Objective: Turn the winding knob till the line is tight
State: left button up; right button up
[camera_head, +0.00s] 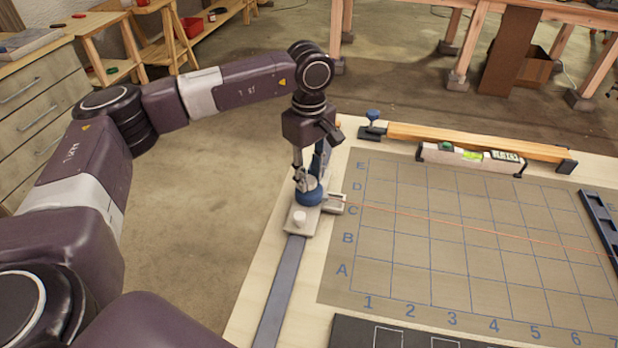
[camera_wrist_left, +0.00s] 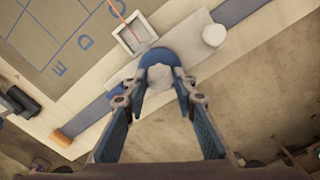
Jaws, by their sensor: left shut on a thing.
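The blue winding knob (camera_head: 309,196) stands on a pale block (camera_head: 299,222) at the board's left edge. My left gripper (camera_head: 308,182) points down from above and is shut on the knob. In the left wrist view its two fingers (camera_wrist_left: 162,82) sit on either side of the knob (camera_wrist_left: 158,70), which they partly hide. The thin orange line (camera_head: 440,219) runs from a small square frame (camera_head: 336,203) beside the block across the gridded mat to the right. It looks nearly straight; I cannot tell how tight it is. My right gripper is not in view.
A white peg (camera_head: 299,217) stands close to the knob on the same block. A wooden bar (camera_head: 470,140) and a level (camera_head: 472,157) lie along the mat's far edge. A dark rail (camera_head: 602,222) lies at right. The gridded mat (camera_head: 450,270) is otherwise mostly clear.

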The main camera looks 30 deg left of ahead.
aim_at(309, 179)
pick_arm(q)
jog(key=shift+m+b, duration=0.7)
jog(key=shift+m, duration=0.9)
jog(key=o, duration=1.2)
jog(key=shift+c, duration=0.2)
notch_tip(309, 179, up, 12)
